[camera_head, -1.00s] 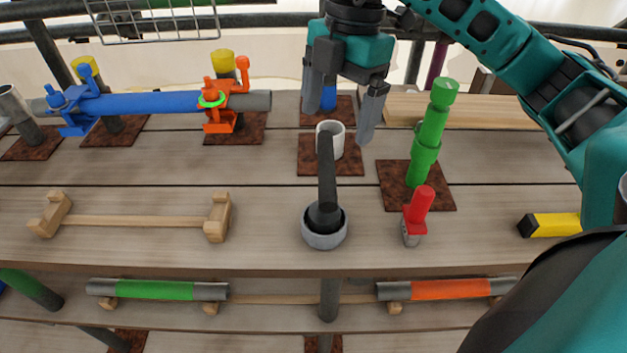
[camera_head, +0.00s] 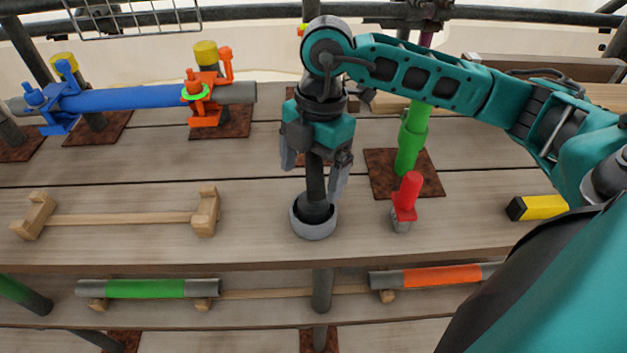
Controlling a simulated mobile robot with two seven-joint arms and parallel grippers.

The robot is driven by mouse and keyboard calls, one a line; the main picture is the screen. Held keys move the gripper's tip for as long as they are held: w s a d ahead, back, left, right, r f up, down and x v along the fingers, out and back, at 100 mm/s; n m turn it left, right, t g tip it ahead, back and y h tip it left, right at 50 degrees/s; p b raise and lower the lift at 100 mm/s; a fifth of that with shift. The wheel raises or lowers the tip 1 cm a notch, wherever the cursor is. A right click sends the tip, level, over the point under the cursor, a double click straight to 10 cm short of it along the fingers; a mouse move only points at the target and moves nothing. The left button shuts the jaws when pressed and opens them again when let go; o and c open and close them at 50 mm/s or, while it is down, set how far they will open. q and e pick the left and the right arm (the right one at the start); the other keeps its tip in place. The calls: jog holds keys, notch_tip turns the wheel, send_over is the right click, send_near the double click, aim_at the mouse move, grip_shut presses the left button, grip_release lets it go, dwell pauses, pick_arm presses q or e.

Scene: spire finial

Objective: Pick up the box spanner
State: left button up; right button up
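A dark upright tool (camera_head: 315,185), which looks like the box spanner, stands in a grey round cup (camera_head: 313,226) near the middle front of the upper plank deck. Its wide lower end sits inside the cup, and my gripper hides its top. My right gripper (camera_head: 314,174) points down over it, with one finger on each side of the shaft. The fingers are spread, and gaps show between them and the shaft. My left gripper is not in view.
A red-handled tool (camera_head: 407,200) stands close right of the cup, with a green post (camera_head: 411,140) behind it. A wooden cradle (camera_head: 120,218) lies left. A yellow-black block (camera_head: 537,207) lies right. A blue tube (camera_head: 130,100) with clamps runs along the back left.

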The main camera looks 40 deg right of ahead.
grip_shut()
dwell(0.8)
